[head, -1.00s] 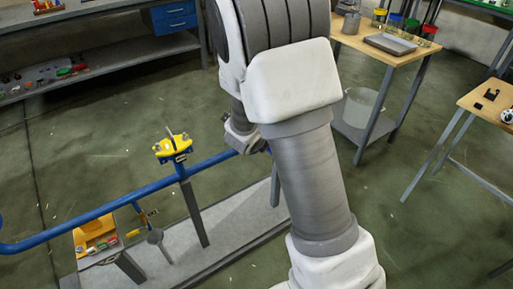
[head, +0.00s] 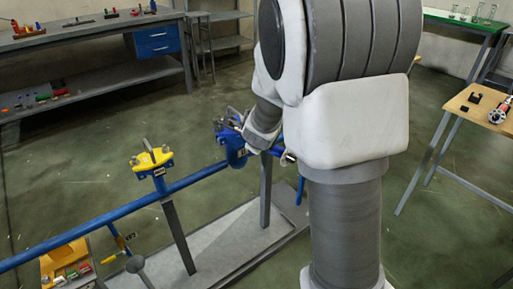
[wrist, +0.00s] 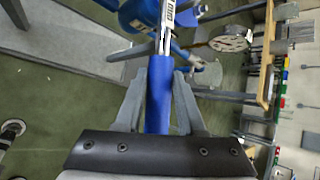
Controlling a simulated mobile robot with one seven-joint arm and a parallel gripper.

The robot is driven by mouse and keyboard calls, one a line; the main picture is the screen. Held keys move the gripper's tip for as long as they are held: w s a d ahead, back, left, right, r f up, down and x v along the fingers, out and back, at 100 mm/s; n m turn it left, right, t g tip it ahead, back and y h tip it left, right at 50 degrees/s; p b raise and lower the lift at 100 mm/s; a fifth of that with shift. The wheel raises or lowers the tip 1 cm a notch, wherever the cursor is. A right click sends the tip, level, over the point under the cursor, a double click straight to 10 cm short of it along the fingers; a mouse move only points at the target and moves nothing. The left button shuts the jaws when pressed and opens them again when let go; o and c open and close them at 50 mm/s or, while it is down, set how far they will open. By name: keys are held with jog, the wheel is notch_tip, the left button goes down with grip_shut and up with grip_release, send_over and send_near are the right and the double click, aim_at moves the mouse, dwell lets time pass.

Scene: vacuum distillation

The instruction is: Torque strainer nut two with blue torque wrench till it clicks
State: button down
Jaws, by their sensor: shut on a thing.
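In the wrist view, my gripper (wrist: 160,84) is shut on the blue handle of the torque wrench (wrist: 159,100). The wrench's silver shaft, with scale markings, runs away from the fingers toward a blue fitting on the pipe, which looks like the strainer (wrist: 138,14). In the head view, the blue strainer body (head: 235,150) sits on the blue pipe, just left of my wrist. My arm hides most of the wrench and gripper there. I cannot tell which nut is number two, nor whether the wrench head is seated on a nut.
A yellow-topped fitting (head: 152,160) stands on the blue pipe (head: 110,217) to the left. Grey posts rise from a grey base slab (head: 235,235). A tray of small parts (head: 68,260) is at lower left. A wooden table (head: 478,103) is at right, with open floor between.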

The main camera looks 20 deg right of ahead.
jog(key=shift+w+d+f+b, duration=0.2)
jog(key=shift+w+d+b, duration=0.15)
jog(key=shift+b, duration=0.65)
jog(key=shift+w+d+n+y+b, duration=0.1)
jog(key=shift+d+n+y+b, duration=0.35)
jog(key=shift+b, duration=0.65)
jog(key=shift+r, duration=0.25)
jog(key=shift+w+d+f+n, duration=0.1)
jog(key=shift+w+d+n, duration=0.05)
jog(key=shift+n, duration=0.1)
jog(key=shift+w+d+n+y+b, duration=0.2)
jog(key=shift+d+n+y+b, duration=0.15)
jog(key=shift+b, duration=0.4)
jog(key=shift+w+d, duration=0.1)
jog(key=shift+d, duration=0.05)
jog(key=shift+w+d, duration=0.1)
jog(key=shift+d, duration=0.05)
jog(key=shift+w+d+n+y, duration=1)
jog(key=shift+w+d+n, duration=0.05)
jog(key=shift+n, duration=0.1)
